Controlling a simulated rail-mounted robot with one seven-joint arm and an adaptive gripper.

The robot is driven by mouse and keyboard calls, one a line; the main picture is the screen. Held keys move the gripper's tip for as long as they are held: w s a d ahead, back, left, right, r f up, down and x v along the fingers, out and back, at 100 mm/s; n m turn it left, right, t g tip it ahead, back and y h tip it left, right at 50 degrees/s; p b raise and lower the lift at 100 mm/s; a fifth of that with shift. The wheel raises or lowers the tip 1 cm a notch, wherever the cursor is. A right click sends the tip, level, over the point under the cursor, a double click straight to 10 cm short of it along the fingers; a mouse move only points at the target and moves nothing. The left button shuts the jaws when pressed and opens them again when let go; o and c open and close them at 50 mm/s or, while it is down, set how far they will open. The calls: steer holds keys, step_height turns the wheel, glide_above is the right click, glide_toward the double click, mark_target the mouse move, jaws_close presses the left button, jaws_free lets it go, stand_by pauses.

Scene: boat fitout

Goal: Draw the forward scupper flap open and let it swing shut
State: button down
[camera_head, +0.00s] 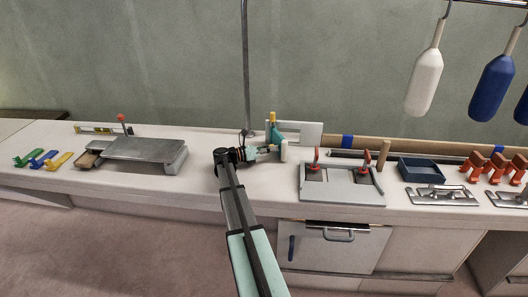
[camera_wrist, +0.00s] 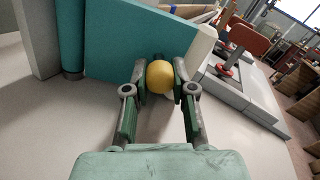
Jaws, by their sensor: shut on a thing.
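A teal flap (camera_head: 273,135) stands at the back of the bench, beside a pale upright panel (camera_head: 306,130). It looks narrow from the head camera, and I cannot tell its exact angle. In the wrist view the teal flap (camera_wrist: 125,45) fills the space beyond my fingers. A round yellow knob (camera_wrist: 160,76) sits in front of it. My gripper (camera_wrist: 161,80) is shut on the yellow knob, one finger on each side. In the head view my gripper (camera_head: 268,150) is low at the flap, and the knob's contact is hidden.
A cream cylinder (camera_head: 284,151) stands close to the flap's right. Further right are a grey unit with red handles (camera_head: 342,187) and a blue tray (camera_head: 421,169). A grey raised plate (camera_head: 145,149) lies left. Bare bench lies between that plate and my arm.

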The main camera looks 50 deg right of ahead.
stand_by(0.3)
steer(key=c, duration=0.9)
jaws_free()
steer(key=shift+c, duration=0.2)
steer(key=v, duration=1.2)
steer(key=shift+d, duration=0.1)
